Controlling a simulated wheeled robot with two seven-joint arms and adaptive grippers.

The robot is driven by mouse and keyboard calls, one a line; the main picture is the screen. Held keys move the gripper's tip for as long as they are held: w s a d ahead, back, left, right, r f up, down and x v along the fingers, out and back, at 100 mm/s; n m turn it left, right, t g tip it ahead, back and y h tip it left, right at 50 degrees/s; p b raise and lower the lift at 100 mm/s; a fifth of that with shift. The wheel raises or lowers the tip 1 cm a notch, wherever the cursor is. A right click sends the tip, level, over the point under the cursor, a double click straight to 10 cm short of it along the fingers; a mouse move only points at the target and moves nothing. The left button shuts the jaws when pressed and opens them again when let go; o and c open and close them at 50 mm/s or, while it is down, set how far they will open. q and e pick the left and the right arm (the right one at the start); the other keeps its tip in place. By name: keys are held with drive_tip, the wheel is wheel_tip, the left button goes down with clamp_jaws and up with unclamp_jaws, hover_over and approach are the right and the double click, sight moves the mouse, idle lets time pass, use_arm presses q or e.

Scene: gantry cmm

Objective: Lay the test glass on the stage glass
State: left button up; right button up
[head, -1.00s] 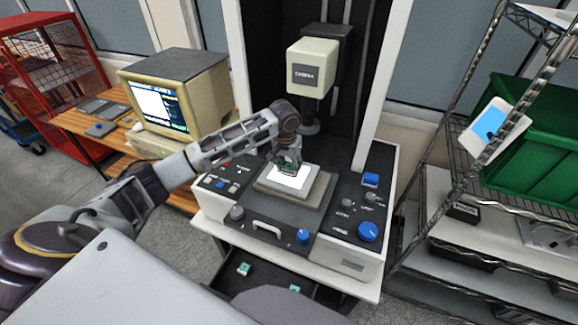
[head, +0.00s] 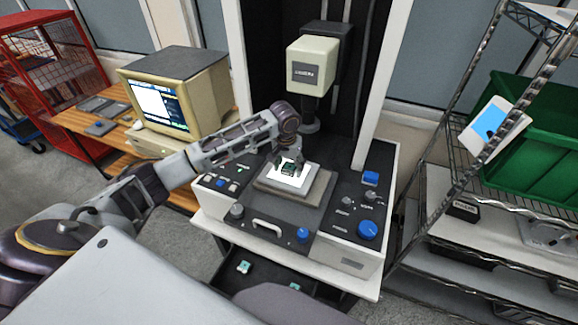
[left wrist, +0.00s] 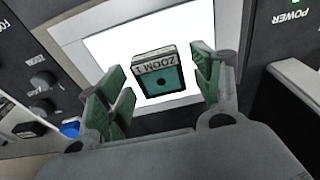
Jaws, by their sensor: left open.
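The test glass (left wrist: 160,78), a small teal square piece marked "ZOOM 1" with a dark dot, lies on the lit white stage glass (left wrist: 108,48) in the left wrist view. In the head view the test glass (head: 288,168) shows small and dark on the bright stage glass (head: 284,182). My left gripper (head: 288,162) is over the stage, open, with its green-padded fingers apart on either side of the test glass. In the left wrist view gaps show between the piece and both fingers (left wrist: 160,82). My right gripper is not in view.
The camera head (head: 313,68) hangs above the stage on its column. Knobs, including a large blue one (head: 367,231), flank the stage. Below, an open drawer holds small teal pieces (head: 243,268). A monitor (head: 170,95) stands left; a wire rack with a green bin (head: 530,150) stands right.

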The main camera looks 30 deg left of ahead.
sight(287, 171)
use_arm(q)
drive_tip(key=shift+r, duration=0.2)
wheel_tip(287, 171, up, 12)
drive_tip(key=s+b, duration=0.1)
drive_tip(key=b, duration=0.1)
drive_tip(key=shift+s, duration=0.35)
drive_tip(key=shift+f, duration=0.1)
drive_tip(key=shift+s+d+f, duration=0.1)
idle(0.7)
